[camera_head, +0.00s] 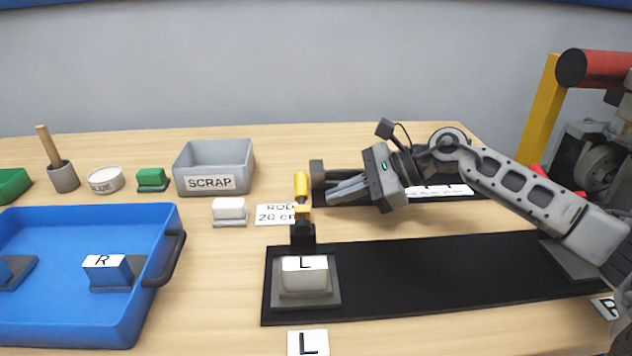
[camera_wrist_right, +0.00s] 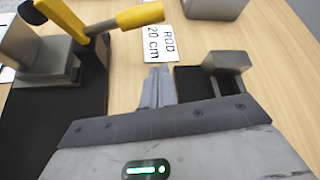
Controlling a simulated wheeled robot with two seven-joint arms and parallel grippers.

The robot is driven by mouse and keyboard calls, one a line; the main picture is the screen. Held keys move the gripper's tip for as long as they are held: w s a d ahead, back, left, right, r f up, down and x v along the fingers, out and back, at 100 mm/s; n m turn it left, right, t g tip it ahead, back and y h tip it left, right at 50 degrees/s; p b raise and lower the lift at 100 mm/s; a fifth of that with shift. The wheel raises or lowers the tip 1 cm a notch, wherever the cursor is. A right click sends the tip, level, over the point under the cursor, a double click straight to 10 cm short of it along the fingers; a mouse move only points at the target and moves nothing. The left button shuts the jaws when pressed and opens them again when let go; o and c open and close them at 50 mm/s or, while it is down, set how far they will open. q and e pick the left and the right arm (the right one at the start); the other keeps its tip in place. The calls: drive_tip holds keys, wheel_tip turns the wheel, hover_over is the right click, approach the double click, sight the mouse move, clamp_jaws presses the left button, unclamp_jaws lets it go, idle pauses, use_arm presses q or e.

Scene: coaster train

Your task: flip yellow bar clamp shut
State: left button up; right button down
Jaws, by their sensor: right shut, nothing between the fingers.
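The yellow clamp (camera_head: 302,187) is at the back edge of the left end of the black mat, on a dark base (camera_head: 302,238). Its yellow handle points up in the head view. The handle also shows at the top of the right wrist view (camera_wrist_right: 140,16), with a flat yellow bar joined to it. My right gripper (camera_head: 331,198) is shut and empty, just right of the handle, with a small gap between them. Its closed fingers show in the right wrist view (camera_wrist_right: 157,86). My left gripper is not in view.
A white-topped block marked L (camera_head: 305,265) sits in a grey holder in front of the clamp. A dark grey stop (camera_head: 317,175) stands behind my right fingers. A grey SCRAP bin (camera_head: 214,167) and a blue tray (camera_head: 160,215) lie to the left.

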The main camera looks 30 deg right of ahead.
sight(301, 196)
drive_tip(key=x, duration=0.4)
drive_tip(key=shift+r+p, duration=0.15)
drive_tip(key=shift+p, duration=0.2)
drive_tip(key=r, duration=0.1)
drive_tip(key=a+r+p, duration=0.1)
drive_tip(key=shift+s+a+r, duration=0.1)
drive_tip(key=shift+s+r, duration=0.05)
drive_tip(key=shift+r, duration=0.1)
drive_tip(key=shift+a+r+p, duration=0.15)
drive_tip(key=shift+r+p, duration=0.2)
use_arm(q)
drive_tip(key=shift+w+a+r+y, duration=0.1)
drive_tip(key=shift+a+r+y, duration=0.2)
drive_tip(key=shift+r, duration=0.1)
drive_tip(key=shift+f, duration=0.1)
use_arm(e)
drive_tip(key=shift+b, duration=0.5)
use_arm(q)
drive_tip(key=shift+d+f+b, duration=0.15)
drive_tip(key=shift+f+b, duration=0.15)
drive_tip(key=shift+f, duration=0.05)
use_arm(e)
drive_tip(key=shift+s+r+t, duration=0.1)
drive_tip(key=shift+r+t, duration=0.15)
drive_tip(key=shift+t, duration=0.05)
